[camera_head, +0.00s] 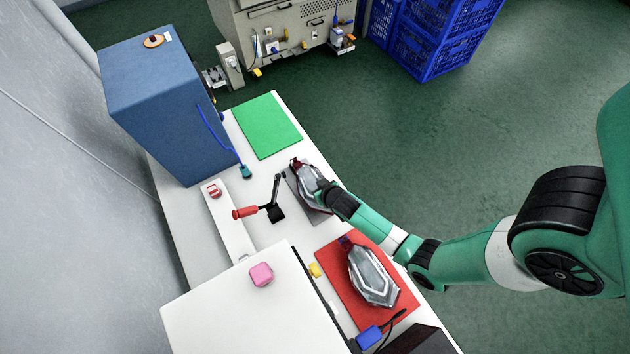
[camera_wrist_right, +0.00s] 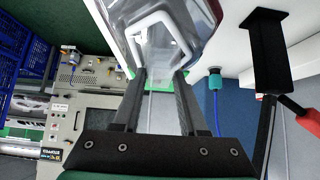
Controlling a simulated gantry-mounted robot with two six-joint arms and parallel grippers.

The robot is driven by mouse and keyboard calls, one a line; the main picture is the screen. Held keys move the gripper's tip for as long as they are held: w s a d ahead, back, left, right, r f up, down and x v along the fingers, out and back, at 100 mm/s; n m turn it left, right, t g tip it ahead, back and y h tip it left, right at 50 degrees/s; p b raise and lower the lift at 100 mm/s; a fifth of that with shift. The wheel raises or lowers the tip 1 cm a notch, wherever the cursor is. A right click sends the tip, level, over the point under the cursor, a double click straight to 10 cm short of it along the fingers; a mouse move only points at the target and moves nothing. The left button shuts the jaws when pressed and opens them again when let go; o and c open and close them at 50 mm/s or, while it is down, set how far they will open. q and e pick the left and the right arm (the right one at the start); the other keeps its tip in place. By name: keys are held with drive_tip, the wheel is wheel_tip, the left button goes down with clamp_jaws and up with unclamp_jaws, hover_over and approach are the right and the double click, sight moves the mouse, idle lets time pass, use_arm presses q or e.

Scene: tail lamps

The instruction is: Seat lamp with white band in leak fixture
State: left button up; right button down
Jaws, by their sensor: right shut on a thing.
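My right gripper (camera_head: 325,191) is shut on a clear and red lamp (camera_head: 307,176) and holds it over the grey plate of the leak fixture (camera_head: 318,218). In the right wrist view the lamp (camera_wrist_right: 160,40) lies between the two fingers (camera_wrist_right: 158,82), and a white band outline shows on it. Whether the lamp rests fully on the plate I cannot tell. A toggle clamp with a red handle (camera_head: 245,212) stands just left of the lamp. A second lamp (camera_head: 373,277) lies on the red mat (camera_head: 400,304). My left gripper is not in view.
A blue cabinet (camera_head: 160,100) stands behind left, with a blue hose ending in a teal connector (camera_head: 244,171) near the fixture. A bare green mat (camera_head: 266,124) lies farther back. A white box top with a pink block (camera_head: 261,274) is at front left. Blue crates (camera_head: 436,40) stand behind.

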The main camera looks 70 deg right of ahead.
drive_tip(key=shift+s+f+b, duration=0.15)
drive_tip(key=shift+f+b, duration=0.35)
drive_tip(key=shift+f, duration=0.15)
drive_tip(key=shift+c, duration=1.9)
unclamp_jaws()
drive_tip(key=shift+s+f, duration=0.1)
drive_tip(key=shift+f, duration=0.1)
drive_tip(key=shift+s+f, duration=0.1)
